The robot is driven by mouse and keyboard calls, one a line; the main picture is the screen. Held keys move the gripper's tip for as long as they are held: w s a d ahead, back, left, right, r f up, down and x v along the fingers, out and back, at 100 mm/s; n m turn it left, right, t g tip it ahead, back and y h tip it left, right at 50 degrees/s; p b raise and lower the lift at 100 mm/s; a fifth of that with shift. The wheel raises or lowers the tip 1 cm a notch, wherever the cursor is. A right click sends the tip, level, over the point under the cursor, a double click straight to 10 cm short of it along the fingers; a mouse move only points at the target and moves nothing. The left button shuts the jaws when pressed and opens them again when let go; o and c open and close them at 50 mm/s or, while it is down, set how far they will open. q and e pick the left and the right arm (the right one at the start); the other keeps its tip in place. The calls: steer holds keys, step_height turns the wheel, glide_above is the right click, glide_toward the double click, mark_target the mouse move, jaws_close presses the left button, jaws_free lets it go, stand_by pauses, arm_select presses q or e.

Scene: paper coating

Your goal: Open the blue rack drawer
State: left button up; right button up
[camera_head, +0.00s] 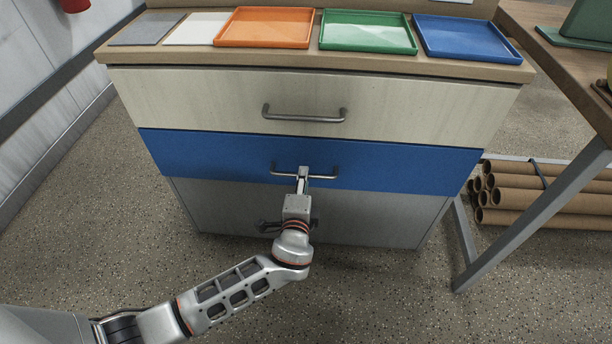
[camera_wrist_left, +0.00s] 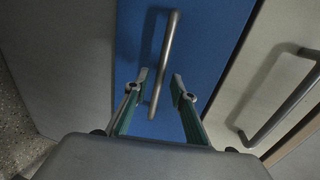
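The blue rack drawer (camera_head: 215,155) is the middle one of three, and its front looks flush with the cabinet, closed. Its metal bar handle (camera_head: 326,177) runs across the front. In the left wrist view the handle (camera_wrist_left: 165,60) stands upright against the blue front (camera_wrist_left: 210,45). My left gripper (camera_head: 303,174) is at the handle. In the left wrist view its two fingers (camera_wrist_left: 160,82) are spread, one on each side of the bar, with visible gaps. The lower end of the bar lies between them. My right gripper is in neither view.
A cream drawer (camera_head: 400,103) with its own handle (camera_head: 304,117) is above, a grey one (camera_head: 385,215) below. Orange (camera_head: 265,28), green (camera_head: 368,32) and blue (camera_head: 466,38) trays lie on top. A table leg (camera_head: 530,220) and cardboard tubes (camera_head: 545,200) stand right. The floor in front is clear.

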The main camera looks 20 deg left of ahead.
arm_select(q)
steer(key=shift+x, duration=1.25)
jaws_close()
steer(key=shift+s, duration=0.1)
